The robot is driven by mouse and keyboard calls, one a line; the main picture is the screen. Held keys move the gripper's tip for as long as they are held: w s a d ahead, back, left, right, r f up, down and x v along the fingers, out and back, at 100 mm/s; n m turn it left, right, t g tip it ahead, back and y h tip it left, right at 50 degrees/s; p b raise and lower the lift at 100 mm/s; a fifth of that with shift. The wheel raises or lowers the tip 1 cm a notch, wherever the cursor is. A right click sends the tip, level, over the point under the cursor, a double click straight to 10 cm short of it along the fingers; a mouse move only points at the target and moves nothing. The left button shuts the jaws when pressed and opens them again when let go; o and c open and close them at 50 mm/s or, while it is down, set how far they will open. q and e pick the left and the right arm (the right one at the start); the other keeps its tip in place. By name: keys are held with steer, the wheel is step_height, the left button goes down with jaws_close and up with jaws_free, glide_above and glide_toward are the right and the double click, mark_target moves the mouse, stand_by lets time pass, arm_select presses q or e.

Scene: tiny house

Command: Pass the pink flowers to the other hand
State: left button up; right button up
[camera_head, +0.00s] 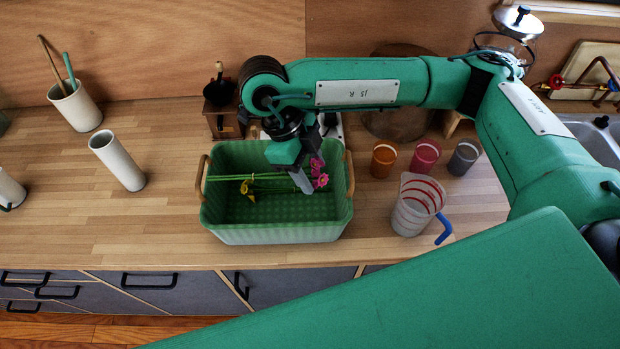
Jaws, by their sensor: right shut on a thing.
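The pink flowers (319,174) are in the green basket (280,233), with their blooms at the basket's right side and green stems running left. My right gripper (305,180) reaches down into the basket and is shut on the pink flowers, with its fingers at the stems just left of the blooms. Yellow flowers (247,190) lie in the basket to the left of the gripper. Parts of the stems are hidden behind the fingers. My left gripper is not in view.
A white vase (117,161) and a holder with utensils (75,106) stand at left. Orange (383,160), pink (424,157) and grey (463,158) cups stand at right, behind a striped pitcher (412,207).

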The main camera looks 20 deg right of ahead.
steer(key=shift+r, duration=0.2)
stand_by(0.5)
steer(key=n, duration=0.1)
steer(key=w+d+n+t, duration=0.1)
steer(key=n, duration=0.1)
steer(key=shift+d+f+h, duration=0.1)
steer(key=shift+f+h, duration=0.25)
steer(key=shift+h, duration=0.05)
steer(key=w+d+n+t+y, duration=0.2)
steer(key=w+d+n+t, duration=0.1)
steer(key=n, duration=0.8)
steer(key=w+d+n+t+y, duration=0.2)
steer(key=w+d+n+t, duration=0.1)
steer(key=n, duration=0.8)
steer(key=shift+d+r+n, duration=0.25)
steer(key=shift+d+n, duration=0.15)
steer(key=shift+d, duration=0.3)
steer(key=shift+a, duration=0.1)
